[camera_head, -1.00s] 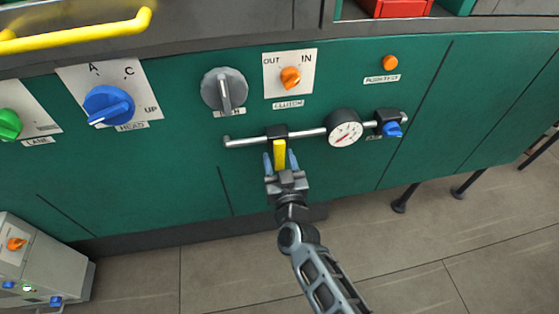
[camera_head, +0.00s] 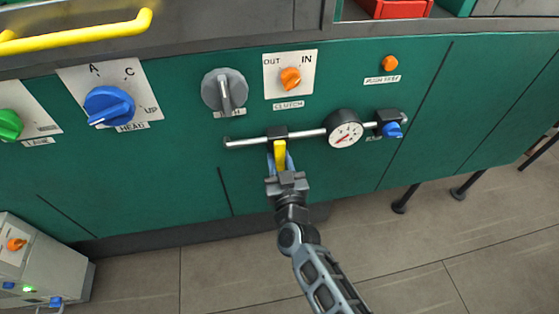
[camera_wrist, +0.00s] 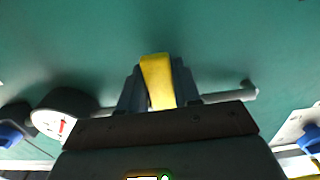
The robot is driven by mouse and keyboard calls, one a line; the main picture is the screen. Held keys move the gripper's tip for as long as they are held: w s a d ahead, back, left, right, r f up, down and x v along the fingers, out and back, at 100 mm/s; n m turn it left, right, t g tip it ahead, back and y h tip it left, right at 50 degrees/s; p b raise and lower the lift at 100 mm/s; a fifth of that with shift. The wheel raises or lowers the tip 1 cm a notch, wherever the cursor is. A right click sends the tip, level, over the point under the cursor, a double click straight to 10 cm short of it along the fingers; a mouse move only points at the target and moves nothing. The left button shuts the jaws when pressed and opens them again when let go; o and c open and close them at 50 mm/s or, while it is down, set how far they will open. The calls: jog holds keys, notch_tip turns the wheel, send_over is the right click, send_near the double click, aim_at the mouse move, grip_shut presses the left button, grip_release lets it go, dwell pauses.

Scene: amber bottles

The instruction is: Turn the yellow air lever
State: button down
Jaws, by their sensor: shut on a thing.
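The yellow air lever (camera_head: 280,155) hangs down from a black valve block (camera_head: 277,132) on a horizontal metal pipe (camera_head: 245,142) on the green machine front. My gripper (camera_head: 280,160) is shut on the lever, with one blue-grey finger on each side of it. In the wrist view the lever (camera_wrist: 158,80) stands between the two fingers (camera_wrist: 158,90), its end showing between them. The valve block is largely hidden in the wrist view.
Right of the lever on the pipe are a round gauge (camera_head: 344,128) and a blue knob (camera_head: 392,130). Above are a grey dial (camera_head: 225,91), an orange clutch knob (camera_head: 290,77) and a blue head dial (camera_head: 109,105). A small grey cabinet (camera_head: 40,265) stands at lower left.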

jog(key=d+n+p, duration=0.1)
jog(key=n, duration=0.1)
jog(key=d+r+n+p, duration=0.1)
jog(key=n+p, duration=0.1)
jog(key=n, duration=0.1)
jog(key=w+d+n+p, duration=0.1)
jog(key=n+p, duration=0.1)
jog(key=n, duration=0.1)
jog(key=shift+d+r, duration=0.35)
jog(key=n, duration=0.1)
jog(key=d+r+n+p, duration=0.1)
jog(key=shift+w+n, duration=0.15)
jog(key=shift+n, duration=0.25)
jog(key=n, duration=0.1)
jog(key=r+n+p, duration=0.1)
jog(key=shift+w+d+r+n, duration=0.15)
jog(key=shift+d+n, duration=0.1)
jog(key=shift+n, duration=0.15)
jog(key=shift+d+r+n+p, duration=0.1)
jog(key=shift+r+n+p, duration=0.45)
jog(key=shift+n, duration=0.55)
jog(key=shift+d+r+n+p, duration=0.1)
jog(key=shift+r+n+p, duration=0.4)
jog(key=shift+n, duration=0.6)
jog(key=c, duration=0.9)
grip_release()
